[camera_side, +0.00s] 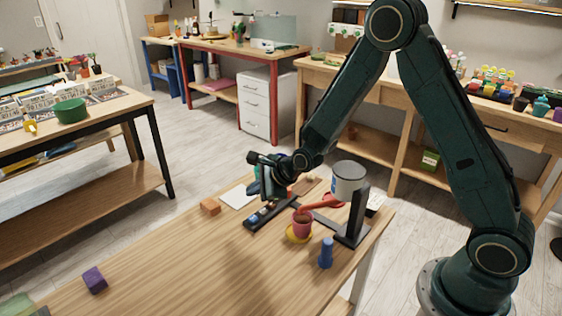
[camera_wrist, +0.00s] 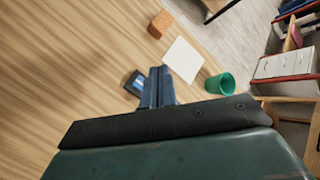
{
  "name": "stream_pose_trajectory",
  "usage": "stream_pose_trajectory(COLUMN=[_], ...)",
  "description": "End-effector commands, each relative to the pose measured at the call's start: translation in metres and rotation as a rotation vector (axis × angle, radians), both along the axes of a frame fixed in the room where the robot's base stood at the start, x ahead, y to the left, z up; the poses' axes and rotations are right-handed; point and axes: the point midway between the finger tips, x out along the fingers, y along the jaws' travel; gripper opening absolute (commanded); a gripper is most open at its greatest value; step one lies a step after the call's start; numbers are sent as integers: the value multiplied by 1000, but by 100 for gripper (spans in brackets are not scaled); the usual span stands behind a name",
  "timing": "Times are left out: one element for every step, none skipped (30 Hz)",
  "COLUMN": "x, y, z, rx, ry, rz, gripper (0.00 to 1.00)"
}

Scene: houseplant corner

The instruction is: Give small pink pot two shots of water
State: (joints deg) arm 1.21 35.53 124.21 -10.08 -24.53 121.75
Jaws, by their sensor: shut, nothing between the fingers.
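The small pink pot (camera_side: 302,224) stands upright on a yellow saucer (camera_side: 298,237), with dark soil-like fill. A red spout (camera_side: 318,206) from a grey-white tank (camera_side: 348,182) on a black stand (camera_side: 354,216) reaches over the pot. No water stream is visible. A dark panel with blue buttons (camera_side: 262,217) lies to the left of the pot; part of it shows beside the fingers in the wrist view (camera_wrist: 133,84). My gripper (camera_side: 268,200) is shut and empty, pointing down just above the panel. Its closed fingers (camera_wrist: 158,84) hide part of the panel; contact cannot be told.
An orange block (camera_side: 210,207), a white sheet (camera_side: 236,197) and a green cup (camera_wrist: 220,84) lie around the panel. A blue peg-shaped object (camera_side: 326,253) stands in front of the saucer. A purple cube (camera_side: 94,279) sits far left. The table's left middle is clear.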

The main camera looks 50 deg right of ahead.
Motion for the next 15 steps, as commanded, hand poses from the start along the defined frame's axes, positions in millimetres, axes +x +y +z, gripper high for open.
stream_pose_trajectory(x=[-1,-1,-1,-1,-1,0,-1,-1,-1,-1,-1,-1,0,-1,-1], y=[0,0,0,0,0,0,0,0,0,0,0,0,0,0,0], z=[-7,-10,-14,-17,-20,-24,-28,-31,-35,-38,-41,-44,-47,-49,-52], rx=[0,0,0,2,1,1,1,1,1,1,1,0,1,1,0], ry=[4,3,4,5,4,4,4,4,2,4,4,3,2,2,3], rz=[0,-1,0,0,-1,-1,-1,-1,-1,-1,-1,-1,0,0,-1], gripper=[0,0,0,0,0,0,0,0,0,0,0,0,0,0,0])
